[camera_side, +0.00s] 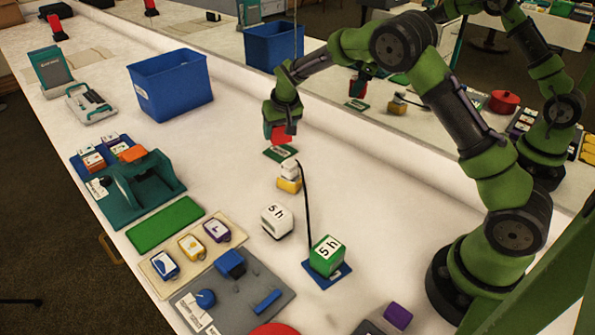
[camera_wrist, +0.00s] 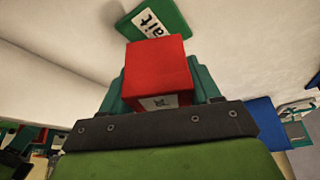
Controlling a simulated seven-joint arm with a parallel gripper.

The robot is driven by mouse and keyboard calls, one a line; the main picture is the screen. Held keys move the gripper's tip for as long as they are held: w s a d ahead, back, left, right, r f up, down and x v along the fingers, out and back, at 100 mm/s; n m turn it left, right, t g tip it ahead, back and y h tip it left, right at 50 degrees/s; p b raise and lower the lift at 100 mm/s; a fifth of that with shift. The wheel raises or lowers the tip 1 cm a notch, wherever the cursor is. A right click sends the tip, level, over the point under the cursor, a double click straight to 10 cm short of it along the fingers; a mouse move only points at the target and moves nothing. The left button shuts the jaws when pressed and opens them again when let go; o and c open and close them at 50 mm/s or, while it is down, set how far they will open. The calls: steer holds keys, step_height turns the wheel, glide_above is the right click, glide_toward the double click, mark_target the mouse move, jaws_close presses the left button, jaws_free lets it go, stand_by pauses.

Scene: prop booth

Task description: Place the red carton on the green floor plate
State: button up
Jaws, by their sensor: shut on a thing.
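The red carton (camera_side: 278,133) is held in my gripper (camera_side: 281,122) at the far middle of the table, just above or at a small green plate (camera_side: 281,153). In the wrist view the red carton (camera_wrist: 158,75) sits between the teal fingers, and my gripper (camera_wrist: 160,95) is shut on it. The green plate (camera_wrist: 172,14) bears a white label, partly read as "ait", and shows beyond the carton. I cannot tell whether the carton touches the plate. A larger plain green mat (camera_side: 165,225) lies at the left.
A white cube (camera_side: 277,220) and a green cube (camera_side: 327,254) on a blue plate (camera_side: 343,272) stand nearer. A blue bin (camera_side: 172,88) is at the back left. A mirror wall runs behind.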

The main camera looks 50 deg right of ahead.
mark_target(280, 140)
steer(key=shift+f, duration=1.85)
steer(key=shift+f, duration=0.15)
steer(key=o, duration=1.1)
